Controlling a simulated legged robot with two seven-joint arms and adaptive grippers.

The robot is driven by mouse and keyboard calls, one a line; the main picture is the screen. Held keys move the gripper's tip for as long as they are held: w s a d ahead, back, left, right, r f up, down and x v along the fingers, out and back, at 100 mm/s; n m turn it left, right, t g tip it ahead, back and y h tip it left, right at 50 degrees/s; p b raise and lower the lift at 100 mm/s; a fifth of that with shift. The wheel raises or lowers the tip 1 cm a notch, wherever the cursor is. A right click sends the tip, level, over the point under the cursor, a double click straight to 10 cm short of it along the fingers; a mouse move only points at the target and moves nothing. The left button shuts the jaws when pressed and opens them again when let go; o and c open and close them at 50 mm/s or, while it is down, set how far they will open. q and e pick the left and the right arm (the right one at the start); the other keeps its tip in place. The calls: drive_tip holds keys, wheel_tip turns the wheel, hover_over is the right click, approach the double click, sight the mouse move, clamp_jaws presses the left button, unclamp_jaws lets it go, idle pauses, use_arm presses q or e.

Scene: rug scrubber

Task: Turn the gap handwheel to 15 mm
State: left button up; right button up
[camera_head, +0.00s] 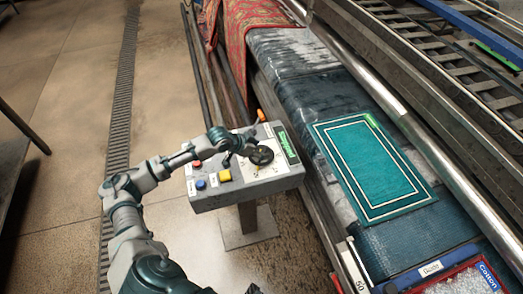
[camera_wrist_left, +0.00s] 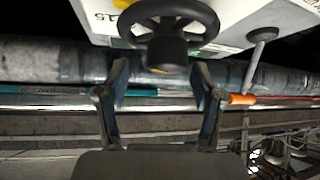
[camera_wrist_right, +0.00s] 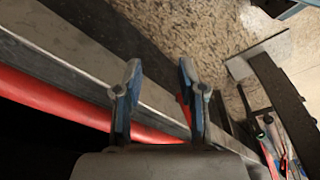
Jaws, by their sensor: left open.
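The black gap handwheel (camera_head: 261,155) sits on top of the grey control box (camera_head: 245,187). In the left wrist view the handwheel (camera_wrist_left: 168,14) shows its rim and round hub, with a "15" mark on the white panel to its left. My left gripper (camera_head: 236,151) is at the left side of the wheel in the head view. In the left wrist view my left gripper (camera_wrist_left: 159,78) is open, its fingertips on either side of the space just below the hub. Contact cannot be told. My right gripper (camera_wrist_right: 160,76) is open and empty in the right wrist view.
The box carries a yellow button (camera_head: 225,176), a blue button (camera_head: 200,184), a red button (camera_head: 197,164) and an orange-tipped lever (camera_head: 261,115). A green rug (camera_head: 375,165) lies on the machine bed to the right. Open floor (camera_head: 60,200) lies left.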

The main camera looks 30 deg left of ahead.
sight(258, 149)
use_arm(q)
drive_tip(key=shift+w+d+f, duration=0.5)
drive_tip(key=shift+d+f, duration=0.05)
drive_tip(key=shift+d, duration=0.15)
drive_tip(key=shift+w+a+f, duration=0.1)
drive_tip(key=shift+a+f, duration=0.05)
drive_tip(key=a, duration=0.2)
drive_tip(key=shift+a+f, duration=0.3)
drive_tip(key=shift+f, duration=0.1)
drive_tip(key=shift+c, duration=0.2)
drive_tip(key=shift+a, duration=0.15)
drive_tip(key=c, duration=0.4)
drive_tip(key=shift+d+r, duration=0.25)
drive_tip(key=shift+d, duration=0.35)
drive_tip(key=c, duration=0.7)
drive_tip(key=shift+d+r, duration=0.1)
drive_tip(key=shift+d, duration=0.45)
drive_tip(key=shift+w, duration=0.1)
drive_tip(key=shift+a, duration=0.4)
drive_tip(key=shift+a+f, duration=0.1)
drive_tip(key=shift+f, duration=0.1)
use_arm(e)
drive_tip(key=shift+a+r, duration=0.5)
